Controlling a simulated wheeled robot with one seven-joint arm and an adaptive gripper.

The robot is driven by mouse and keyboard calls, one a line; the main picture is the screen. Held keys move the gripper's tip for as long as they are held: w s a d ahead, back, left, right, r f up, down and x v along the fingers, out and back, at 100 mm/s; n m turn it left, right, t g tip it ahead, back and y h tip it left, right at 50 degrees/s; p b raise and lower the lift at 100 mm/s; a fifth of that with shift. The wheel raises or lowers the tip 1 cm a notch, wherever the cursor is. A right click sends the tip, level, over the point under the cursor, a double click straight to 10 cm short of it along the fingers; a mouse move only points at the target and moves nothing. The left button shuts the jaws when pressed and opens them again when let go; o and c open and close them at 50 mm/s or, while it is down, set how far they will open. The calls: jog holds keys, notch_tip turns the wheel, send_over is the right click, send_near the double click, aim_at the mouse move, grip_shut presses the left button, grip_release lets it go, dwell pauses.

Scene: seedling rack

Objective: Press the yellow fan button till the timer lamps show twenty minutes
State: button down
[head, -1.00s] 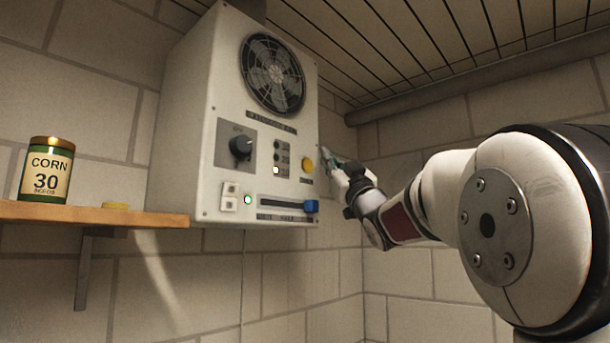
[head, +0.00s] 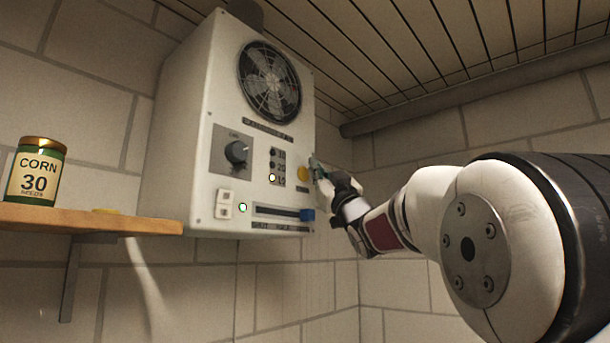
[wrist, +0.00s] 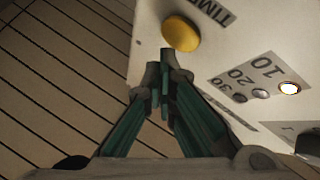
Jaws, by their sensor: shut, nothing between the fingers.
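The yellow fan button (head: 303,174) is on the front of the white control box, right of the timer lamps. It also shows in the wrist view (wrist: 181,33), just beyond my fingertips. My gripper (wrist: 163,78) is shut and empty, its tips a little short of the button, with a gap visible. In the head view my gripper (head: 316,166) is at the box's right edge beside the button. The timer lamps stand in a column marked 30, 20 and 10. The 10 lamp (wrist: 289,88) is lit; the 20 lamp (wrist: 262,94) and 30 lamp (wrist: 239,98) look dark.
The white box (head: 180,150) also carries a fan grille (head: 270,82), a dark knob (head: 236,153), a white rocker switch (head: 224,204), a green lamp (head: 242,207) and a blue slider (head: 307,215).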

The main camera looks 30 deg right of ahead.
jog(key=shift+w, duration=0.1)
dwell(0.7)
jog(key=shift+w+a, duration=0.15)
jog(key=shift+w, duration=0.2)
jog(key=shift+w+a+b, duration=0.15)
jog(key=shift+w+b, duration=0.25)
dwell(0.8)
jog(key=shift+s, duration=0.1)
jog(key=shift+s+d+p, duration=0.25)
jog(key=shift+s+p, duration=0.1)
jog(key=shift+s, duration=0.35)
jog(key=shift+s, duration=0.1)
jog(key=s, duration=0.1)
jog(key=s+d+p, duration=0.1)
jog(key=s, duration=0.1)
jog(key=s+p, duration=0.1)
jog(key=shift+s+d, duration=0.3)
jog(key=shift+d, duration=0.05)
dwell(1.1)
